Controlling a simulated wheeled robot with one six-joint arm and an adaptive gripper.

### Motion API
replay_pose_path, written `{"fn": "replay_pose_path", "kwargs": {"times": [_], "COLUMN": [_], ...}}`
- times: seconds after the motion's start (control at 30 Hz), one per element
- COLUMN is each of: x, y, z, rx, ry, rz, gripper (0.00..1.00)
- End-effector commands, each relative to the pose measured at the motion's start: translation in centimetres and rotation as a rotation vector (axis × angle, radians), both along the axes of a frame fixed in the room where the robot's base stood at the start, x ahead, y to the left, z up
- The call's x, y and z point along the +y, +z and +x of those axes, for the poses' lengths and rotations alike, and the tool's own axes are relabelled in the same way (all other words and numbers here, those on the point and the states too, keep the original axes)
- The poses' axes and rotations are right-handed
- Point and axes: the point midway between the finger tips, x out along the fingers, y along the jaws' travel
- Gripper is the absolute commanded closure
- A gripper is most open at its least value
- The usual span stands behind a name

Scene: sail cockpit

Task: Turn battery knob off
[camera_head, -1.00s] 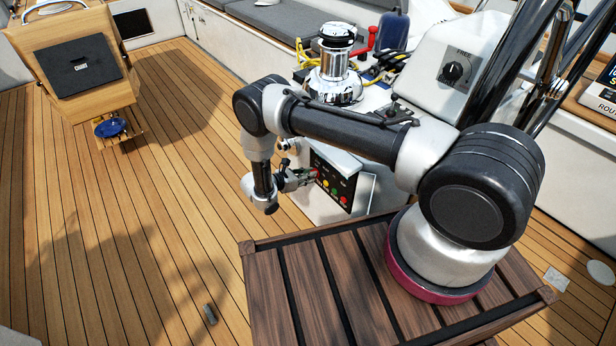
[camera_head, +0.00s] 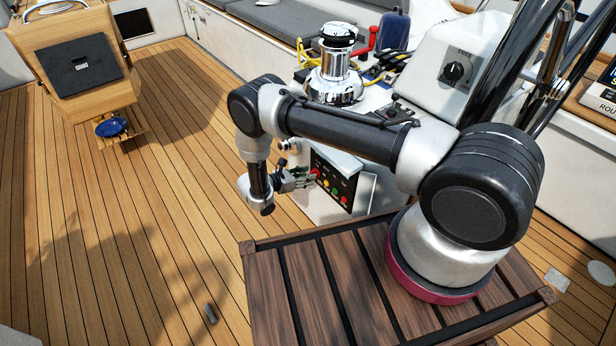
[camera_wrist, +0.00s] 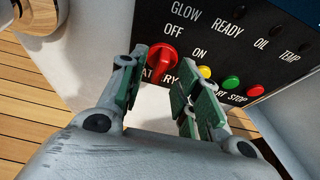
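The red battery knob (camera_wrist: 162,62) sits on the black control panel (camera_wrist: 225,52), in the upper middle of the wrist view. OFF is printed above it and ON to its right; the BATTERY label below is partly covered by my fingers. The knob's raised grip runs roughly up and down, but I cannot tell its exact setting. My gripper (camera_wrist: 158,76) is open, with one green-padded finger at each side of the knob's lower part. Contact is not clear. In the head view, my gripper (camera_head: 307,178) is at the panel's left edge, close to the knob (camera_head: 314,174).
Yellow, green and red buttons (camera_wrist: 231,83) lie just right of the knob. A chrome winch (camera_head: 333,75) stands above the panel. A wooden slatted table (camera_head: 270,290) is in front. Teak deck (camera_head: 180,200) is open to the left.

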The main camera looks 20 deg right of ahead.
Motion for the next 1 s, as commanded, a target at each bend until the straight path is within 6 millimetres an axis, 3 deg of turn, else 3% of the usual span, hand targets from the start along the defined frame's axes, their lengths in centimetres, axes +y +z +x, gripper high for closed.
{"fn": "replay_pose_path", "kwargs": {"times": [0.2, 0.43, 0.6, 1.0], "x": [4.4, 7.9, 8.9, 9.0], "y": [1.9, 3.4, 3.9, 4.0], "z": [-1.6, -3.2, -3.6, -3.6], "rx": [-0.002, 0.0, 0.0, 0.001], "ry": [0.006, 0.004, 0.002, 0.001], "rz": [0.001, 0.001, 0.0, 0.0], "gripper": [0.67, 0.67, 0.67, 0.67]}}
